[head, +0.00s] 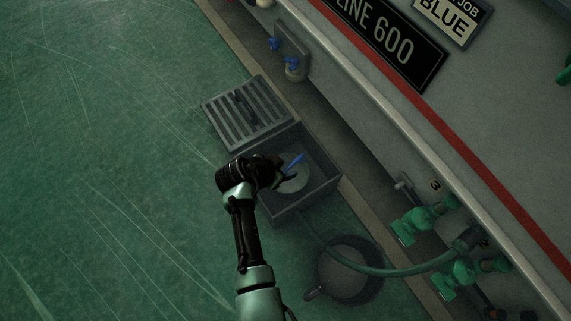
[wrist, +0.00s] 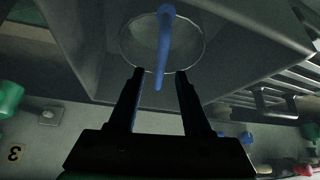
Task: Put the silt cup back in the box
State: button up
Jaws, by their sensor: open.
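The silt cup is a pale round cup (head: 293,182) with a blue handle (head: 294,161). It shows inside the open grey box (head: 325,185) in the head view. Whether it is fully seated cannot be told. In the wrist view the cup's round rim (wrist: 128,42) shows against the box's grey interior (wrist: 235,50), with the blue handle (wrist: 165,40) pointing toward my gripper (wrist: 160,72). My gripper is open, its fingers on either side of the handle's end with gaps showing. In the head view my gripper (head: 284,178) is over the box and hides part of it.
A slatted grate (head: 250,112) lies beside the box. A dark round bucket (head: 345,275) stands below, with a green hose (head: 390,271) running over it. Green valves (head: 420,222) and blue-handled taps (head: 291,64) line the wall side. The green floor at left is clear.

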jog(key=p+v, duration=0.7)
jog(key=v, duration=0.4)
jog(key=shift+r, duration=0.35)
jog(key=shift+s+a, duration=0.1)
jog(key=shift+a, duration=0.05)
